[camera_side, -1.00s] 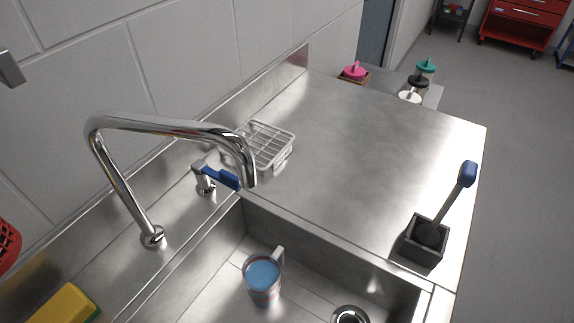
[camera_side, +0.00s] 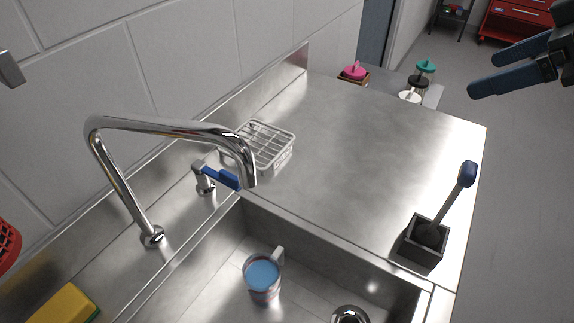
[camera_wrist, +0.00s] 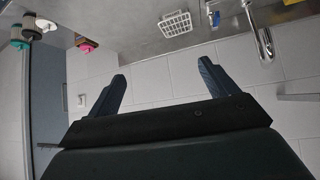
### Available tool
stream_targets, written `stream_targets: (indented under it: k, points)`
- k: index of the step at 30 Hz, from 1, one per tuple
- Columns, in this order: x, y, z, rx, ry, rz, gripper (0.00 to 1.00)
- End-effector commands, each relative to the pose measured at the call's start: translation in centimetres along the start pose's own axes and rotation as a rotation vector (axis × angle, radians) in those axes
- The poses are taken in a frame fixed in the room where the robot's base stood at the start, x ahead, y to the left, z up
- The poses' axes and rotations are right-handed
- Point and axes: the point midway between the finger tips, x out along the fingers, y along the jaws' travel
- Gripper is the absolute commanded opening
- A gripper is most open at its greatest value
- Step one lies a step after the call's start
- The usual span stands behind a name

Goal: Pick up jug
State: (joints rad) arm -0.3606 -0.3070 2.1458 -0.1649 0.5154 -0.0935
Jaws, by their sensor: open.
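The jug (camera_side: 264,291), a small grey-and-reddish vessel with a light handle and a blue inside or filling, stands upright in the sink basin in the side view. It does not show in the wrist view. My gripper (camera_side: 483,74) is at the upper right of the side view, high and far from the jug. Its two blue fingers are apart with nothing between them. In the wrist view my gripper (camera_wrist: 162,72) is also open and empty, with the tiled wall behind it.
The chrome faucet (camera_side: 165,125) arches over the sink's left side, near the jug. A wire rack (camera_side: 266,144) sits behind the sink. A brush (camera_side: 466,176) stands in a dark square holder (camera_side: 422,241) at the right. A yellow sponge (camera_side: 62,305) lies front left. The steel counter (camera_side: 345,150) is mostly clear.

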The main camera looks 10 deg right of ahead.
Motion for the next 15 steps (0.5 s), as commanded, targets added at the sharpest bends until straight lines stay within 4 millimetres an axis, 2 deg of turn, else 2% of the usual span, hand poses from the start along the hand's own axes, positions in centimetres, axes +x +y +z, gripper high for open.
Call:
stream_targets:
  k: [1, 6, 12, 15]
  points:
    - [1.4, -1.4, -1.2, -0.035, 0.021, -0.037, 0.85]
    - [5.2, -6.3, -4.8, -0.134, 0.113, -0.155, 0.85]
    - [9.0, -13.1, -7.8, -0.224, 0.221, -0.295, 0.85]
    - [10.3, -16.1, -8.6, -0.255, 0.264, -0.352, 0.85]
